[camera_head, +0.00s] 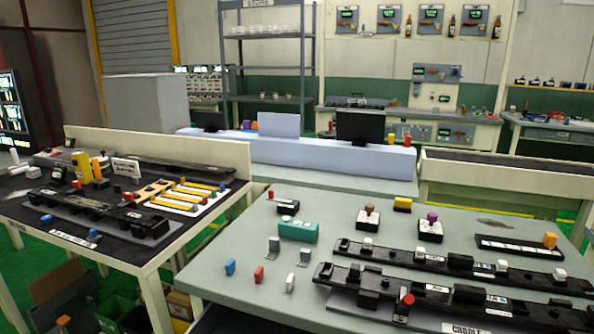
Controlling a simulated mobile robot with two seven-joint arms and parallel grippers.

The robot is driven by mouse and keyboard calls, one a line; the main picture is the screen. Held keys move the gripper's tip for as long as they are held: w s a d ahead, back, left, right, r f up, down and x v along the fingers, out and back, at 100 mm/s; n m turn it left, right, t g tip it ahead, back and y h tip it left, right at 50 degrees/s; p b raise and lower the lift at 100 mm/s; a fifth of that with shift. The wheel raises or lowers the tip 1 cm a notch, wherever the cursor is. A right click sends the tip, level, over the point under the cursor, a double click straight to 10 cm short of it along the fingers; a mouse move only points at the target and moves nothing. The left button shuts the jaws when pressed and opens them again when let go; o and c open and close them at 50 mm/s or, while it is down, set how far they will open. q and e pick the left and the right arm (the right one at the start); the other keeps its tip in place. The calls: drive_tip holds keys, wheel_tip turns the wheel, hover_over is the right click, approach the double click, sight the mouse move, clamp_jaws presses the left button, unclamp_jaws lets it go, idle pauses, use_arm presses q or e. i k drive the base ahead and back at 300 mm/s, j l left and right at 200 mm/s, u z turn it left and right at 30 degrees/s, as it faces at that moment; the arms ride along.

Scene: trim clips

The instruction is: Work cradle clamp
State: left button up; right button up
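A dark fixture labelled "CRADLE" (466,321) sits at the front right of the grey-green table, partly cut off by the lower picture edge. A small black upright with a red top (405,300), perhaps its clamp, stands at the fixture's left part; whether it is open or closed I cannot tell. A long black trim strip (445,262) with white clips and black blocks lies just behind the cradle. Neither of my grippers shows in the head view.
A teal box (298,231), small grey brackets (273,245), blue, red and white pieces, stamp-like items (368,217) and a black tray (518,248) stand on the table (222,272). A second table (126,254) at left holds another fixture. The table's front left is clear.

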sight(406, 299)
drive_tip(key=l+u, duration=0.35)
drive_tip(key=l, duration=1.05)
